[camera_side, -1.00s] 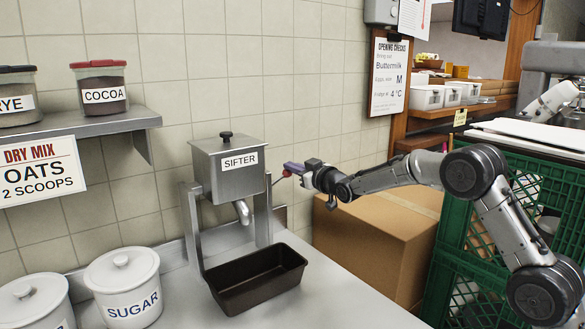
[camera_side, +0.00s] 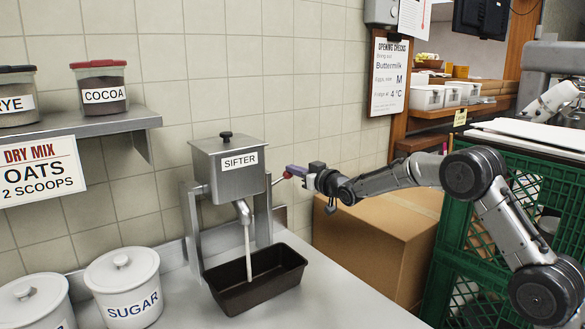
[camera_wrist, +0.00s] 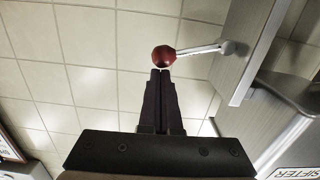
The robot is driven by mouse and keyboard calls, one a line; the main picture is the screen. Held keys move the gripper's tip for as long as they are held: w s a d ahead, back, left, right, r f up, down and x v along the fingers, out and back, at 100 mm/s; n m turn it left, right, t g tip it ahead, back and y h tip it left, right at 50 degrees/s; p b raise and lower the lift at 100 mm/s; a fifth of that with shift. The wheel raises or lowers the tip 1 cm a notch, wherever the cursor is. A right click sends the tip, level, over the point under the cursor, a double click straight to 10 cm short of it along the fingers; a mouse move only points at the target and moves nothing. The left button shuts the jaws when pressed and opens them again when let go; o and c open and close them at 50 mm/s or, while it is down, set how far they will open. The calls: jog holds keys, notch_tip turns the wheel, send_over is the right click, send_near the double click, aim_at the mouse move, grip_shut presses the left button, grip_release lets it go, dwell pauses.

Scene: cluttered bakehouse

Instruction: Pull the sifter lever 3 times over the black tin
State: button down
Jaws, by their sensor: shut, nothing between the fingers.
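The metal sifter (camera_side: 228,166) stands on its frame against the tiled wall. A pale stream (camera_side: 248,254) runs from its spout (camera_side: 243,212) into the black tin (camera_side: 236,293) below. The sifter's lever ends in a red ball (camera_side: 288,174), which also shows in the wrist view (camera_wrist: 164,57). Its pale rod (camera_wrist: 203,48) runs right to the sifter's side. My gripper (camera_side: 290,171) is at the ball, to the right of the sifter. In the wrist view my gripper (camera_wrist: 160,74) is shut, its fingertips at the ball's lower edge, with nothing between them.
A sugar canister (camera_side: 124,286) and another white canister (camera_side: 35,302) stand left of the tin. A shelf (camera_side: 100,122) with labelled tubs is above them. A cardboard box (camera_side: 380,240) and green crates (camera_side: 510,200) stand at the right. The counter right of the tin (camera_side: 335,290) is clear.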

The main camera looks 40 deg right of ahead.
jog(key=shift+d+f+m, duration=0.2)
jog(key=shift+f+m, duration=0.75)
jog(key=shift+d+f+m, duration=0.25)
jog(key=shift+f+m, duration=0.7)
jog(key=shift+m, duration=0.05)
jog(key=shift+d+f+m, duration=0.2)
jog(key=shift+f+m, duration=0.75)
jog(key=s+d+r, duration=0.1)
jog(key=s+r, duration=0.1)
jog(key=s, duration=0.3)
jog(key=s+d+r, duration=0.1)
jog(key=s, duration=0.4)
jog(key=shift+s+d+r, duration=0.25)
jog(key=shift+s+r, duration=0.15)
